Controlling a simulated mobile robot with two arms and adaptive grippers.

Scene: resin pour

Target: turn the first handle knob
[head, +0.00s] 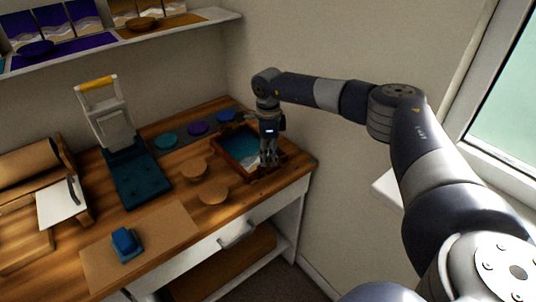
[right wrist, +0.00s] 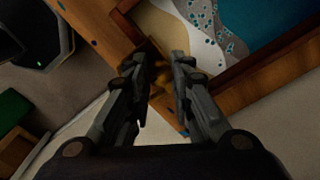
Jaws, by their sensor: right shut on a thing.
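A wood-framed tray (head: 227,163) with a blue, white and sand-coloured resin picture lies near the right corner of the worktop. Its brown rim also shows in the right wrist view (right wrist: 262,66). My right gripper (head: 268,165) points down at the tray's near right side. In the right wrist view its fingers stand either side of a small brass-brown knob (right wrist: 159,74) at the rim and are shut on it. The fingers and shadow hide much of the knob, so its angle cannot be told. My left gripper is out of view.
Two wooden discs (head: 213,193) and several coloured round lids (head: 165,141) lie beside the tray. A blue block (head: 124,243) sits on a brown mat (head: 100,262). A stand with a yellow handle (head: 96,84) is at the back. A window is at right.

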